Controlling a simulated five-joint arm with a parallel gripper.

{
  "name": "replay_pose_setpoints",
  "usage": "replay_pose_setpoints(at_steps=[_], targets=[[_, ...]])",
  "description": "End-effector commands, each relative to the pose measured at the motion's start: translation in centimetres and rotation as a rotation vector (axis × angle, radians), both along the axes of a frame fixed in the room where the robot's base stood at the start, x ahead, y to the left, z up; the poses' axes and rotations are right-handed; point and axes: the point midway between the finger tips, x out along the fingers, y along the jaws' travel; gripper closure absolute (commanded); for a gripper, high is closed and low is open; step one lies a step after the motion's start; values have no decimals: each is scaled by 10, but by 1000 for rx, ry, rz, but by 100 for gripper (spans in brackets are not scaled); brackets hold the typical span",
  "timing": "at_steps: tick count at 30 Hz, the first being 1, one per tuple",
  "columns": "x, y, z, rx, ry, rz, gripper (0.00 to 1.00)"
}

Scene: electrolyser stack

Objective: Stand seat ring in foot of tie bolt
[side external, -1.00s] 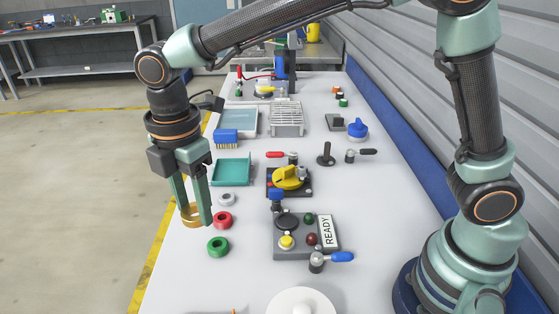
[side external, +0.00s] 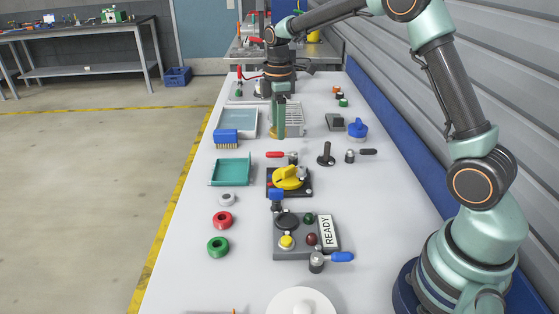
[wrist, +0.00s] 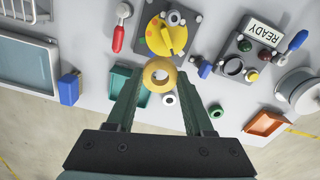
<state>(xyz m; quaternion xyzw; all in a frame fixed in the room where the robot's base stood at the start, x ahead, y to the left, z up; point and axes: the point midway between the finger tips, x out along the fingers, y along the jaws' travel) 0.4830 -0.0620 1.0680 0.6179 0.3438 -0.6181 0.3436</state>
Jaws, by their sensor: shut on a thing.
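My gripper (wrist: 161,84) is shut on a brass-yellow ring (wrist: 160,70), taken to be the seat ring, held between the fingertips with its hole showing in the wrist view. In the side view my gripper (side external: 280,134) hangs over the near part of the table's far half, in front of the grey ribbed rack (side external: 294,118). The ring cannot be made out there. I cannot tell which fitting is the tie bolt or where its foot is.
A white ring (side external: 227,199), red ring (side external: 222,220) and green ring (side external: 218,247) lie near the left edge, below a teal tray (side external: 231,171). A yellow knob (side external: 289,177) and READY panel (side external: 327,232) stand mid-table. A blue brush (side external: 227,136) and blue-capped fitting (side external: 358,129) flank the rack.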

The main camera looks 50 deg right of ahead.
Motion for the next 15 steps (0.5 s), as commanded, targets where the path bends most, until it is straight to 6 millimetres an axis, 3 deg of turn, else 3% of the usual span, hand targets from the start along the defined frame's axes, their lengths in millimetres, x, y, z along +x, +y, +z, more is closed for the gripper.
replay_pose_setpoints(at_steps=[1,6,9,15], targets=[[-1,-27,-4,0,0,-54,100],[-12,-98,-14,0,0,-196,100],[-21,-131,-18,0,0,-264,100],[-34,-170,-24,-1,-1,-345,100]])
